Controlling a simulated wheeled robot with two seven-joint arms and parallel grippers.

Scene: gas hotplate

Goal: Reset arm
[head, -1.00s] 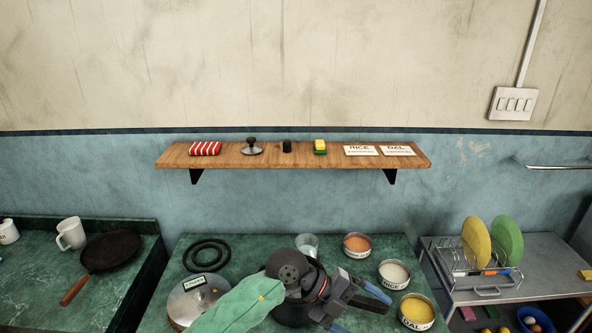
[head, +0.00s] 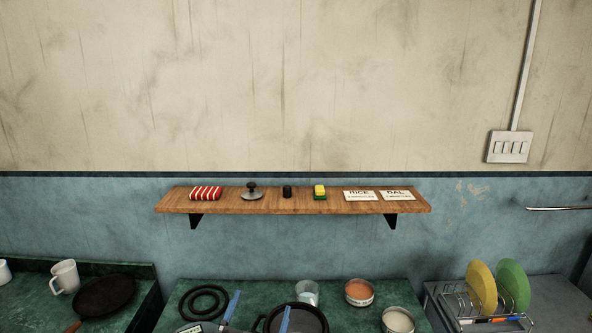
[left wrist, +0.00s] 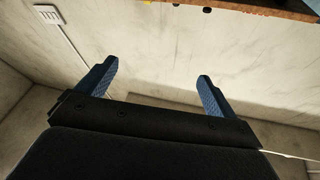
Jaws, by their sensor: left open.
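My left gripper (head: 258,311) shows at the bottom edge of the head view as two blue fingertips standing apart, with the rest of the arm out of frame. In the left wrist view the same gripper (left wrist: 155,82) is open, with nothing between its blue fingers. My right gripper is in neither view.
A green counter holds black rings (head: 203,303), a dark round pan (head: 299,317) close by the left fingertips, a clear glass (head: 307,291) and bowls of orange (head: 359,292) and white (head: 398,320) food. A dish rack (head: 470,305) stands right. A wooden shelf (head: 330,207) hangs above.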

